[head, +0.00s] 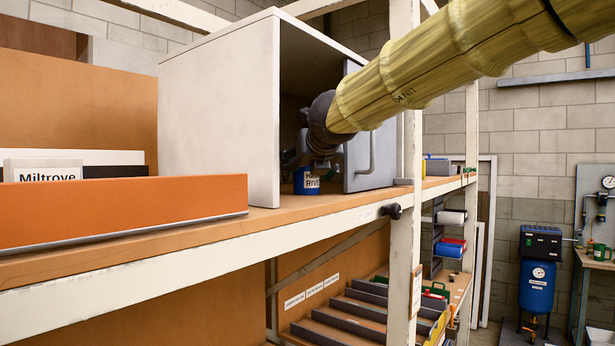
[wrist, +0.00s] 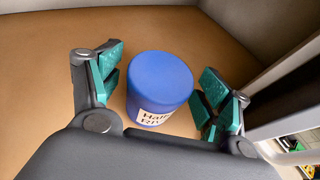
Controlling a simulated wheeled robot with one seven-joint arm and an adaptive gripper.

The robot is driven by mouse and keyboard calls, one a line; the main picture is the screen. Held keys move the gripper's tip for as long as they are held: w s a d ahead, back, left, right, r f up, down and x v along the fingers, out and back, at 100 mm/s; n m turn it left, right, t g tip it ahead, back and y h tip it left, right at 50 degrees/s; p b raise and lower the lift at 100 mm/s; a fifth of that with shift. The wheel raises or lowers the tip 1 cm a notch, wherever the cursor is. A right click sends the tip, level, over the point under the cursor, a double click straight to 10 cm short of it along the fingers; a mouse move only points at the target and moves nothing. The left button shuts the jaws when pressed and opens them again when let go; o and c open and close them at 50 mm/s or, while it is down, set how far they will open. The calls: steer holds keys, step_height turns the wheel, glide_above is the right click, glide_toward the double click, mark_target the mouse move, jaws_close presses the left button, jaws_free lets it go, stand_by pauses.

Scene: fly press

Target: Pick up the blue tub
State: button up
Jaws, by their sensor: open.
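The blue tub (wrist: 160,85) stands upright on a brown shelf board, with a white label on its side facing my gripper. In the wrist view it sits between the two teal-padded fingers of my gripper (wrist: 160,95), which are open. A gap shows at the left finger, and the right finger is close to the tub; I cannot tell if it touches. In the head view the tub (head: 307,181) is inside the open white cabinet, partly hidden by my gripper (head: 318,155), which reaches in from the right.
The white cabinet (head: 220,115) stands on a shelf (head: 275,220), its grey door (head: 371,150) open at the right. An orange bin (head: 125,210) with a Miltrove box (head: 43,170) is to the left. A white post (head: 402,250) rises right of the cabinet.

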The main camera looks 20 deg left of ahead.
steer(key=shift+c, duration=0.2)
steer(key=c, duration=1.3)
steer(key=shift+c, duration=0.2)
steer(key=shift+r, duration=0.15)
